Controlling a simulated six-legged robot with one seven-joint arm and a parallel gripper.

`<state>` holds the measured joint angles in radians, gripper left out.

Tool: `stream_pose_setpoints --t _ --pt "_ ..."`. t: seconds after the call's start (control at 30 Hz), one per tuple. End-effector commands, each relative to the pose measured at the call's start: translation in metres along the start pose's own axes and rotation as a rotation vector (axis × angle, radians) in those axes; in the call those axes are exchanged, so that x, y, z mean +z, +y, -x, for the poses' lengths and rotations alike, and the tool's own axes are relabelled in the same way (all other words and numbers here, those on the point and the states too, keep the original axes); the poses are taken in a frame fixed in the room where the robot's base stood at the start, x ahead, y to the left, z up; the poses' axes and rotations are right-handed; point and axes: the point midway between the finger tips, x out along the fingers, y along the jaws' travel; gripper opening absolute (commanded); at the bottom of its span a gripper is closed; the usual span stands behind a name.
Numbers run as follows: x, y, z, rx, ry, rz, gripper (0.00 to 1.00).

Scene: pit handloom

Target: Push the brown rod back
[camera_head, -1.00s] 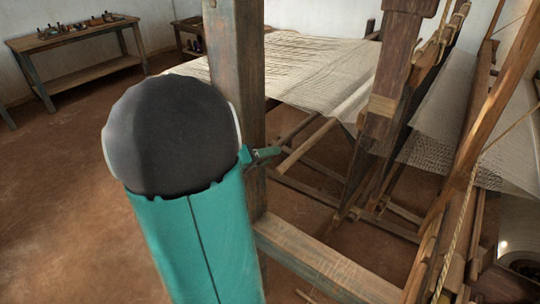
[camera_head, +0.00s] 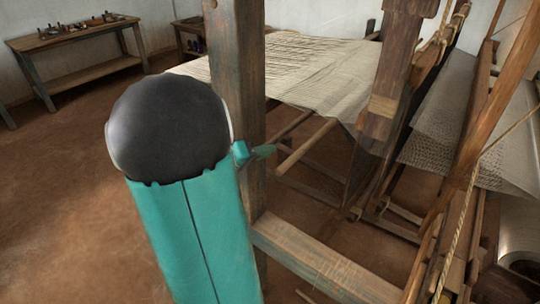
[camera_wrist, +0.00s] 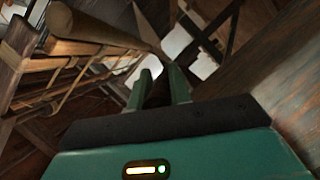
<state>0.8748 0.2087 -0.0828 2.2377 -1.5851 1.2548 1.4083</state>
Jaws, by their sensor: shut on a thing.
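My gripper (camera_wrist: 160,88) points into the loom frame in the wrist view. Its two green fingers are shut on a dark brown piece (camera_wrist: 158,96), which appears to be the brown rod; only a short part of it shows between them. In the head view my gripper (camera_head: 264,151) is small, just right of the upright wooden post. A lighter wooden bar (camera_head: 306,146) slants down behind its tip. I cannot tell in the head view what the fingers hold.
The loom's upright post (camera_head: 237,80) stands close behind my arm. A low wooden rail (camera_head: 315,262) runs below to the right. Cream cloth (camera_head: 310,75) is stretched behind. A workbench (camera_head: 85,55) stands far left, with clear floor (camera_head: 60,180) in front.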

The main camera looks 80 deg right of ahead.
Motion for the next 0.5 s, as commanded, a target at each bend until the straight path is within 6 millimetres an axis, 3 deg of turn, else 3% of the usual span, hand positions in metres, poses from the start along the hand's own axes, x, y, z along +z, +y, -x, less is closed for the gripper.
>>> stream_pose_setpoints --t 0.1,0.4,0.43,0.5 --pt "-0.014 -0.010 0.006 0.001 0.003 -0.001 0.00" --pt "-0.018 -0.013 0.009 -0.002 0.006 -0.002 0.00" --pt "-0.018 -0.013 0.009 -0.003 0.006 -0.002 0.22" --pt "-0.018 -0.013 0.009 -0.003 0.006 -0.002 0.36"
